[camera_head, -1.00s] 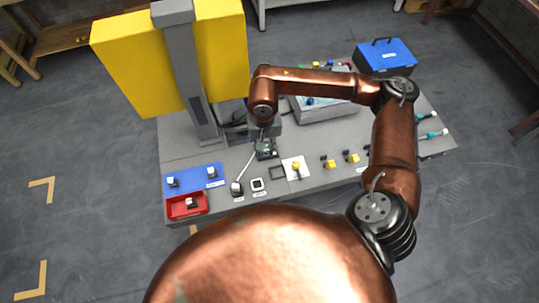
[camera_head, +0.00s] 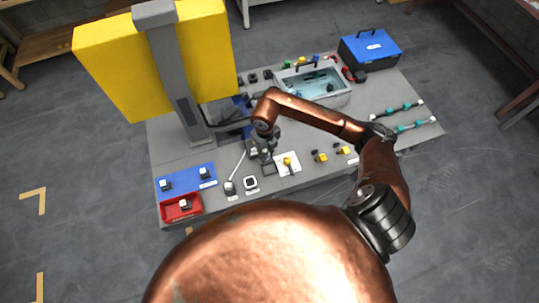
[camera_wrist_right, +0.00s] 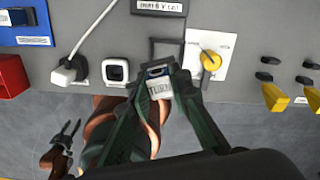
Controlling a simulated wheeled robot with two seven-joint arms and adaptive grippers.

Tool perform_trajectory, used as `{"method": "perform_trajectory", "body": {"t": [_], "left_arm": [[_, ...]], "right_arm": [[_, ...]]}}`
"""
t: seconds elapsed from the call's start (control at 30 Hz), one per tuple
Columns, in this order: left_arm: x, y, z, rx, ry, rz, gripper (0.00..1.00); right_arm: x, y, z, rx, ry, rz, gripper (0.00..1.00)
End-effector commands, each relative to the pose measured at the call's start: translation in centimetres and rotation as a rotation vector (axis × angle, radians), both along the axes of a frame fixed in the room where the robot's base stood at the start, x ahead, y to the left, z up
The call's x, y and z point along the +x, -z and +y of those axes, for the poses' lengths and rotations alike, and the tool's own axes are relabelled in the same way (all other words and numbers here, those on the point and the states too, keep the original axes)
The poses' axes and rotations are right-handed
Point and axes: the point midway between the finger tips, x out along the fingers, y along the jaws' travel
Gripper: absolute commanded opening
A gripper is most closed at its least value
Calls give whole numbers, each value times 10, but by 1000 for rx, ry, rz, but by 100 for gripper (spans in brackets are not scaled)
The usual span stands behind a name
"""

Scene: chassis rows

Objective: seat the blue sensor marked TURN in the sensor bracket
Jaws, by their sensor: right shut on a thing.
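The blue sensor (camera_wrist_right: 157,72) has a pale face marked TURN. In the right wrist view my right gripper (camera_wrist_right: 160,90) is shut on it, a finger on each side. In the head view my right gripper (camera_head: 264,153) is over the front part of the bench, and the sensor cannot be made out there. A dark, empty square frame (camera_wrist_right: 167,46), likely the sensor bracket, lies just beyond the sensor. I cannot tell whether they touch. My left gripper (camera_wrist_right: 66,130) shows low at the left in the wrist view, its fingers apart and empty.
A white-rimmed square socket (camera_wrist_right: 115,70) and a white plug (camera_wrist_right: 65,74) with a cable are to the left. A yellow knob (camera_wrist_right: 210,60) on a white plate is close at right. A red tray (camera_head: 181,207) and blue mat (camera_head: 187,181) are at the bench's left.

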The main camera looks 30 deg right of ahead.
Motion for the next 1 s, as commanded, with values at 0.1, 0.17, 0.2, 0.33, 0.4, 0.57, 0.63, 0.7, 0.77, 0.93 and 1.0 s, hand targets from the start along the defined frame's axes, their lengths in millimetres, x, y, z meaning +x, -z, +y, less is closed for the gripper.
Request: {"method": "perform_trajectory", "body": {"t": [0.1, 0.17, 0.2, 0.33, 0.4, 0.57, 0.63, 0.7, 0.77, 0.93, 1.0], "left_arm": [[0, 0, 0, 0, 0, 0, 40], [0, 0, 0, 0, 0, 0, 40], [0, 0, 0, 0, 0, 0, 40], [-1, 1, 0, 0, 0, 1, 40], [-1, 3, 0, 0, 0, 2, 40], [-4, 11, 0, 0, 0, 6, 40], [-5, 16, 0, 0, 0, 8, 40], [-7, 21, 0, 0, 0, 11, 40], [-9, 26, 0, 0, 0, 14, 40], [-13, 41, 0, 0, 0, 21, 40], [-15, 45, 0, 0, 0, 24, 40]], "right_arm": [[-4, 12, -7, 1, 195, 1, 0], [-5, 15, -10, 1, 261, 1, 0], [-6, 17, -11, 1, 293, 1, 0], [-6, 21, -12, 1, 342, 0, 0], [-6, 24, -12, 1, 346, 0, 0], [-6, 34, -12, 0, 344, 1, 0], [-7, 41, -12, 1, 343, 1, 0], [-7, 48, -12, 1, 342, 2, 0], [-7, 55, -12, 0, 341, 2, 0], [-7, 75, -12, 0, 341, 2, 0], [-7, 81, -12, 0, 341, 2, 0]]}}
